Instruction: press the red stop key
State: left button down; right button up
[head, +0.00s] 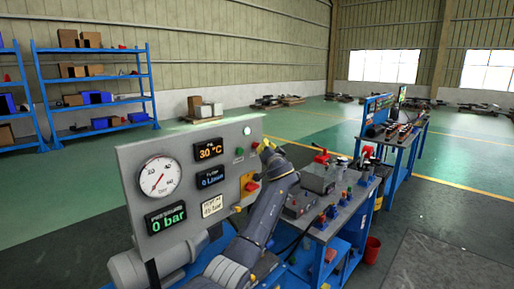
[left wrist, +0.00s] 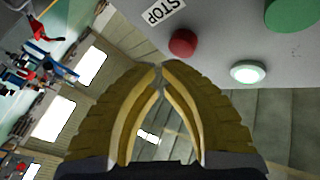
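The red stop key (left wrist: 182,42) is a small round red button on a grey panel, below a white STOP label (left wrist: 163,11) in the left wrist view. In the head view the key (head: 255,145) shows small near the panel's right edge, close to the gripper. My left gripper (left wrist: 159,67) has yellow fingers with tips together and nothing between them. The tips are just beside and below the key in the left wrist view; whether they touch the panel I cannot tell. In the head view my left gripper (head: 265,148) is at the panel's right edge. My right gripper is not in view.
The panel (head: 130,160) also bears a round gauge (head: 159,177), lit displays, a green button (left wrist: 290,12) and a white lamp (left wrist: 247,71). A red-and-yellow switch (head: 250,186) sits lower down. A bench with several controls (head: 318,222) stands to the right.

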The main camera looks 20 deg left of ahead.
pick_arm(q)
jog(key=shift+w+a, duration=0.2)
jog(key=shift+a, duration=0.25)
jog(key=shift+w+a, duration=0.2)
jog(key=shift+a, duration=0.25)
dwell(1.7)
jog(key=shift+d, duration=0.2)
jog(key=shift+s+d, duration=0.4)
jog(key=shift+d, duration=0.3)
jog(key=shift+d, duration=0.1)
jog(key=d, duration=0.1)
jog(key=s+d, duration=0.1)
jog(key=d, duration=0.1)
jog(key=s+d, duration=0.1)
jog(key=shift+d, duration=0.15)
dwell(0.3)
jog(key=shift+f, duration=0.1)
dwell(0.5)
